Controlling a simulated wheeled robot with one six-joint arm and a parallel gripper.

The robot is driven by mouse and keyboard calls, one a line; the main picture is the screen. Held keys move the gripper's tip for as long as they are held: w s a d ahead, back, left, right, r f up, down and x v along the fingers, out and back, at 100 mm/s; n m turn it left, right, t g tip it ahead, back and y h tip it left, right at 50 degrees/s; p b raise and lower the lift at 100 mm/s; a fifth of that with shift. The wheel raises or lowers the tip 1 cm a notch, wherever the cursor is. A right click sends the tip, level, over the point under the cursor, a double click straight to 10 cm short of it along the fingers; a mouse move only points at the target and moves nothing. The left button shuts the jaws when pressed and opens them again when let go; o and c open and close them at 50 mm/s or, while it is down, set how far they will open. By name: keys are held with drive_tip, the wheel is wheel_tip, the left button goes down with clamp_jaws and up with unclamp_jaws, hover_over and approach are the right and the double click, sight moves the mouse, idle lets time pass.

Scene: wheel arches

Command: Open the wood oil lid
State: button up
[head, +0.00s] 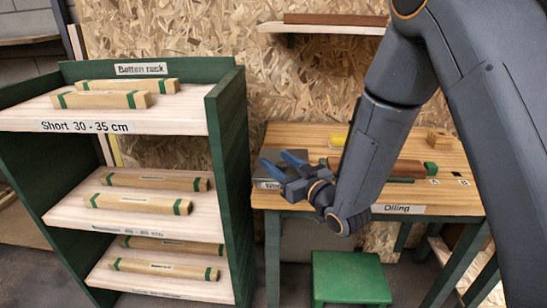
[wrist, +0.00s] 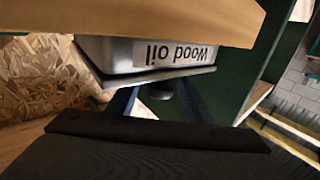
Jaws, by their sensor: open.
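The wood oil box (head: 292,133), a grey metal container, stands at the left end of the oiling table (head: 440,205). In the wrist view, which is upside down, its label reads "Wood oil" (wrist: 176,54). Its flat dark lid (wrist: 150,75) lies on the box and looks closed. A dark knob (wrist: 187,89) shows on the lid. My gripper (head: 273,157) is open, its two blue fingers above the box. In the wrist view the fingers (wrist: 158,104) reach toward the lid, with the knob between them; whether they touch it I cannot tell.
The green batten rack (head: 228,140) with several battens stands close to the left of the table. Wooden pieces (head: 405,168) and a green-ended block lie on the table right of my gripper. A shelf (head: 325,28) hangs above. A green stool (head: 350,278) stands in front.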

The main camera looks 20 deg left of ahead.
drive_tip(key=shift+x, duration=1.3)
clamp_jaws()
drive_tip(key=shift+r, duration=0.1)
